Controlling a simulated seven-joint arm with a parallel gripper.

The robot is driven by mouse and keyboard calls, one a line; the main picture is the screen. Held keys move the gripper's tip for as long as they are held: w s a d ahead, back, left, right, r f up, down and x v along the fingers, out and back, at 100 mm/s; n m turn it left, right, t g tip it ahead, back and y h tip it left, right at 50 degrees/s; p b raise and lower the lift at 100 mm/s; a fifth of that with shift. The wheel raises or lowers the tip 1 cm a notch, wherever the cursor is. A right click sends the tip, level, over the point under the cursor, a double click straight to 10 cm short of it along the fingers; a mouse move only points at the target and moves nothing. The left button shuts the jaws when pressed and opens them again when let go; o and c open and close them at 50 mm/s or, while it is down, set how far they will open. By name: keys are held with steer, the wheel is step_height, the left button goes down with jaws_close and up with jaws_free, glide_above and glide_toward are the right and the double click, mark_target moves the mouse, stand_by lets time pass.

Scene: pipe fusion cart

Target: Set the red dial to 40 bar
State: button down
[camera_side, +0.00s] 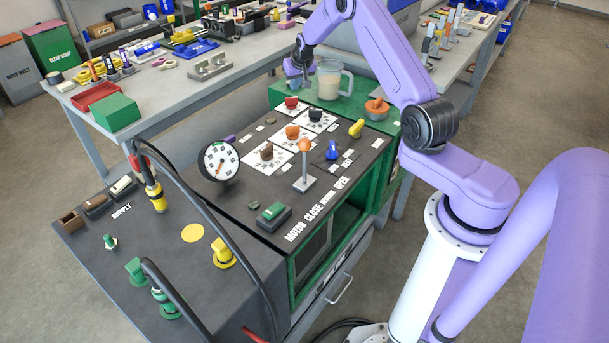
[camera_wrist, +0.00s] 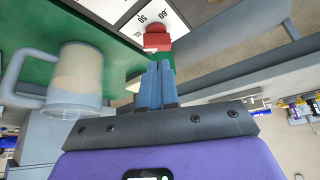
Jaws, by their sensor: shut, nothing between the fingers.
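The red dial (camera_side: 291,102) sits on a white scale card at the far edge of the cart's dark panel in the side view. In the wrist view, the red dial (camera_wrist: 156,40) shows just beyond my fingertips, with part of its numbered scale visible. Its pointer setting cannot be read. My gripper (camera_side: 297,80) is above and near the red dial; in the wrist view its fingers (camera_wrist: 158,70) are together and empty. The fingers overlap the dial's lower part in that view, so contact cannot be told.
A clear jug (camera_side: 329,80) stands close to my gripper and also shows in the wrist view (camera_wrist: 77,85). Nearby are a black dial (camera_side: 315,115), an orange dial (camera_side: 292,131), a brown dial (camera_side: 266,152), an upright orange-topped lever (camera_side: 305,160) and a round gauge (camera_side: 218,161).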

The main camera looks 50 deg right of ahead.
glide_toward(294, 107)
steer(key=shift+w+f, duration=0.25)
steer(key=shift+f, duration=0.4)
steer(key=shift+w+f, duration=0.3)
steer(key=shift+f, duration=0.4)
steer(key=shift+w+f, duration=0.25)
steer(key=shift+f, duration=0.4)
steer(key=shift+w+d, duration=0.35)
steer(key=shift+w, duration=0.1)
steer(key=shift+s+d, duration=0.1)
steer(key=shift+d, duration=0.15)
stand_by(0.7)
steer(key=shift+s, duration=0.15)
steer(key=shift+s+a, duration=0.2)
steer(key=shift+r, duration=0.1)
steer(key=shift+r, duration=2.9)
